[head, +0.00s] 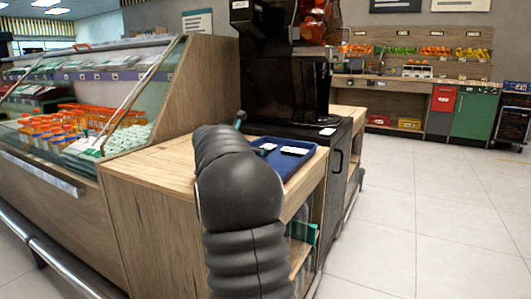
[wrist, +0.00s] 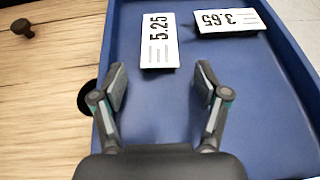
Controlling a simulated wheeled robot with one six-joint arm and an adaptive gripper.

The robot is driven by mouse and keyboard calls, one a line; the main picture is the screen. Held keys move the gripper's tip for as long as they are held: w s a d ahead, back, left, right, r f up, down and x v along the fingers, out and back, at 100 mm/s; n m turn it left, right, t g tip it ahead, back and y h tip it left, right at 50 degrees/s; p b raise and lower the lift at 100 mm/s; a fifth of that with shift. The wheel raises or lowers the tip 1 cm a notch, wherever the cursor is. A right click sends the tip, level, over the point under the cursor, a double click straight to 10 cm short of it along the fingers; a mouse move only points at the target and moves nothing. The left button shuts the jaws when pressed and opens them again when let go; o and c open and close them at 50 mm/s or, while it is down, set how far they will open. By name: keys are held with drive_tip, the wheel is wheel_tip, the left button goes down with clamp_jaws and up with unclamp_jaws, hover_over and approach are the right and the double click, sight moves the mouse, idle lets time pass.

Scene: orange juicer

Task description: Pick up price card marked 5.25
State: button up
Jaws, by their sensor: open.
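The price card marked 5.25 (wrist: 159,41) is a white card lying flat on the blue tray (wrist: 172,112), near the top middle of the wrist view. A second white card marked 3.65 (wrist: 229,21) lies on the tray just right of it. My gripper (wrist: 161,82) is open and empty over the tray. Its fingertips are just short of the near edge of the 5.25 card, with the card ahead of the gap. In the head view the tray (head: 303,169) sits on the wooden counter with two white cards on it; my arm covers its left part and hides most of my gripper.
The wooden counter (head: 150,168) is left of the tray, with a dark knob (wrist: 22,28) in the wrist view. A black juicer machine (head: 285,85) stands behind the tray. A glass display case (head: 85,100) with bottles is at left. Open tiled floor (head: 400,220) lies to the right.

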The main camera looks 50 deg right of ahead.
drive_tip(key=shift+x, duration=0.95)
drive_tip(key=c, duration=1.1)
drive_tip(key=shift+c, duration=0.2)
